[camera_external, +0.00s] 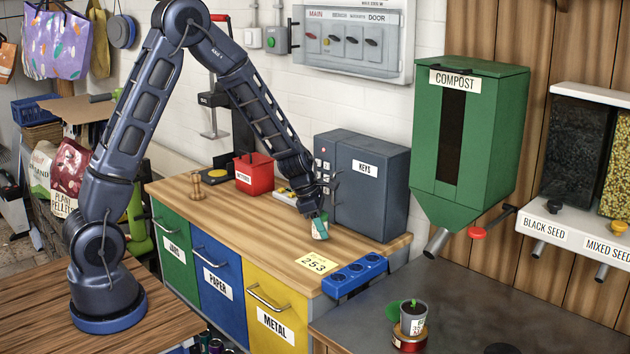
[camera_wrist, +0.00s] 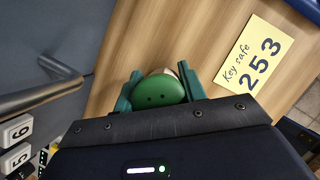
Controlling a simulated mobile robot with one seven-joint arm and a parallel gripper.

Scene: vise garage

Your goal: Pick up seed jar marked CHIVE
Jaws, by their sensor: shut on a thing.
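My gripper (camera_external: 316,215) is over the wooden counter, in front of the grey key safe. It is shut on a small jar (camera_external: 320,230) with a pale and green body. In the wrist view the jar's round green lid (camera_wrist: 158,91), with small holes, sits between the two teal fingers of my gripper (camera_wrist: 159,84). The jar looks slightly tilted in the external view. Its label is too small to read, so I cannot tell whether it says CHIVE. I cannot tell whether its base touches the counter.
The key safe (camera_external: 365,200) stands just behind my gripper. A yellow note (camera_external: 317,263) reading "Key safe 253" lies on the counter near a blue socket block (camera_external: 355,276). The counter's front is clear.

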